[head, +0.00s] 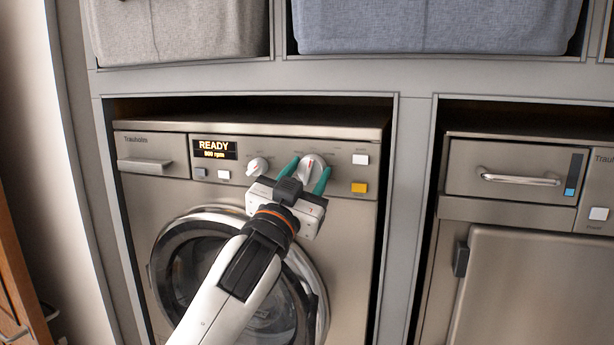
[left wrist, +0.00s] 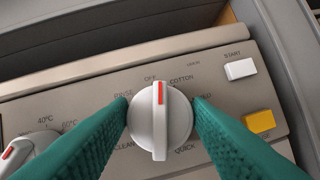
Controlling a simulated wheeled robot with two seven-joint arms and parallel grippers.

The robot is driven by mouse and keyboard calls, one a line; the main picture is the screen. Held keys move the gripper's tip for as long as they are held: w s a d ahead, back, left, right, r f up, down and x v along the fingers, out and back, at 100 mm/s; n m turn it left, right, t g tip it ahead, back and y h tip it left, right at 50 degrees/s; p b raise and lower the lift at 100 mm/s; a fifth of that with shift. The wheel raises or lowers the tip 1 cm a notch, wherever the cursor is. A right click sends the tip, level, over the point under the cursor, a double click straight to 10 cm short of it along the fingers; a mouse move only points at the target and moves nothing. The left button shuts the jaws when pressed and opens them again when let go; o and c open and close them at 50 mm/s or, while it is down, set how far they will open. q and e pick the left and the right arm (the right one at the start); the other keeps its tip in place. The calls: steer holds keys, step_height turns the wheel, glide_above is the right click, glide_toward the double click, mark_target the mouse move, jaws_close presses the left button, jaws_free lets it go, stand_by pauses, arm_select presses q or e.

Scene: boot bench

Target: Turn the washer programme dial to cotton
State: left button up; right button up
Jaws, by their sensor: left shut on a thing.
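The programme dial (left wrist: 160,125) is a round white knob with a raised grip and a red mark on the washer's control panel. In the left wrist view the red mark points up, between the printed OFF and COTTON labels. My left gripper (head: 307,172) has its green fingers on both sides of the dial, shut on it. The washer (head: 150,215) is grey-beige, and its display (head: 215,149) reads READY and 800 rpm. The dial also shows in the head view (head: 310,163), partly hidden by the fingers. My right gripper is out of view.
Left of the programme dial is a smaller temperature knob (left wrist: 35,150). To the right are a white START button (left wrist: 241,68) and a yellow button (left wrist: 260,121). Grey cabinet frame (head: 410,200) surrounds the washer, with fabric baskets (head: 430,25) above and another appliance (head: 540,280) to the right.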

arm_select(q)
steer(key=m+g+h, duration=0.1)
steer(key=m, duration=0.2)
steer(key=m+g+h, duration=0.1)
steer(key=m, duration=0.2)
steer(key=shift+a+m, duration=0.1)
steer(key=shift+m, duration=0.2)
steer(key=o, duration=1)
